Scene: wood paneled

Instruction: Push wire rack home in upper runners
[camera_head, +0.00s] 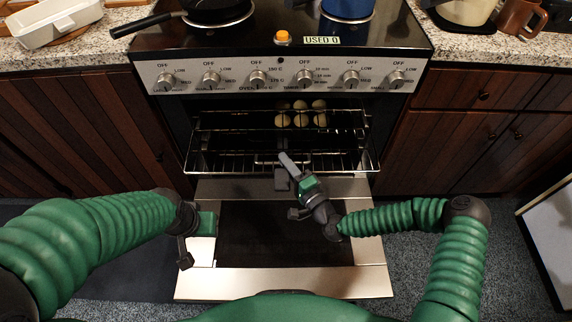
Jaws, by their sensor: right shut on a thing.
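The wire rack (225,161) sticks out of the open oven, level, with its front edge over the lowered oven door (280,283). The oven cavity behind it is dark, and I cannot make out the upper runners clearly. My right gripper (285,168) is at the middle of the rack's front edge, shut on the rack's front wire.
Several round pale items (300,115) sit inside the oven behind the rack's front part. A black pan (215,10) and a blue pot (347,8) stand on the stove top. Wooden cabinets (445,145) flank the oven. A white-topped panel (555,235) stands at the right.

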